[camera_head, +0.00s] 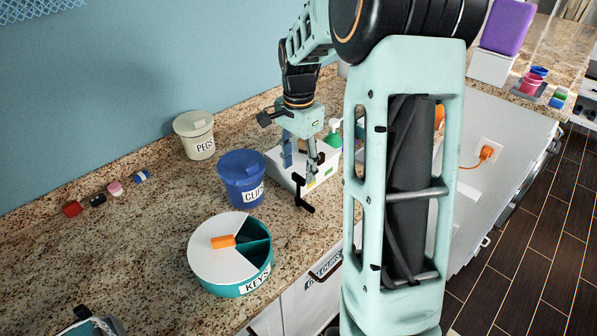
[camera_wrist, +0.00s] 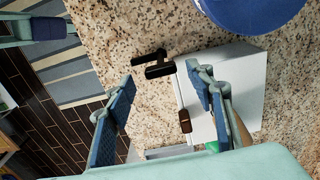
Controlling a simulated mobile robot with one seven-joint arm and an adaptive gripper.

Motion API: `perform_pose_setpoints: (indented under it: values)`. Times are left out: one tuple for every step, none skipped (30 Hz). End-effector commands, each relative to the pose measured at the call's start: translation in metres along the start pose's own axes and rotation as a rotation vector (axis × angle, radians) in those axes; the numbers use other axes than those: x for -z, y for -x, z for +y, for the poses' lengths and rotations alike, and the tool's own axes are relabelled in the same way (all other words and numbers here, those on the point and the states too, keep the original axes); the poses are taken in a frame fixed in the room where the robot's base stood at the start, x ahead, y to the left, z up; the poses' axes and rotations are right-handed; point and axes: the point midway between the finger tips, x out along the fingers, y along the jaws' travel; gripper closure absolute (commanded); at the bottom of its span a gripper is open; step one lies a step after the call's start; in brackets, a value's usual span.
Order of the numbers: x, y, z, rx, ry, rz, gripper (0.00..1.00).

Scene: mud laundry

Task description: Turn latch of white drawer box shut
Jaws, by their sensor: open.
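A small brown knob (camera_wrist: 185,121) sits on the box's front, lower in the wrist view. My gripper (camera_head: 300,162) points down over the box's front side. In the wrist view my gripper (camera_wrist: 160,78) is open and empty, its fingers apart, with the black handle beyond the fingertips. Contact cannot be told.
A blue CLIPS tub (camera_head: 241,180) stands left of the box, with a PEGS tub (camera_head: 194,136) behind it. A round KEYS container (camera_head: 207,270) with an orange handle (camera_head: 223,242) is nearer. A green-topped bottle (camera_head: 333,138) stands right of the box.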

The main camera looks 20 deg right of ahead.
Motion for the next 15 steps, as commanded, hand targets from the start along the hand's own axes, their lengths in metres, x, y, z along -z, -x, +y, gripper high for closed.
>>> perform_pose_setpoints:
  values:
    - [0.0,-0.008,0.0,-0.002,0.0,-0.002,0.51]
    - [0.0,-0.011,0.0,-0.002,0.0,-0.002,0.51]
    - [0.0,-0.015,0.0,-0.001,0.0,-0.001,0.51]
    - [0.0,-0.018,0.0,0.0,0.0,-0.001,0.51]
    - [0.0,-0.02,0.0,0.0,0.001,-0.001,0.51]
    - [0.0,-0.022,0.0,0.0,0.001,-0.001,0.51]
    - [0.0,-0.024,0.0,0.0,0.001,-0.001,0.51]
    - [0.0,-0.025,-0.001,0.001,0.001,0.0,0.51]
    - [0.0,-0.025,-0.001,0.002,0.001,0.0,0.51]
    - [0.0,-0.026,-0.001,0.002,0.001,0.0,0.51]
    - [0.0,-0.026,-0.001,0.002,0.001,0.001,0.51]
    - [0.0,-0.026,-0.001,0.002,0.001,0.001,0.51]
    - [0.0,-0.026,-0.001,0.002,0.001,0.001,0.51]
    - [0.0,-0.026,-0.001,0.002,0.0,0.001,0.51]
    - [0.0,-0.026,-0.001,0.002,0.0,0.001,0.51]
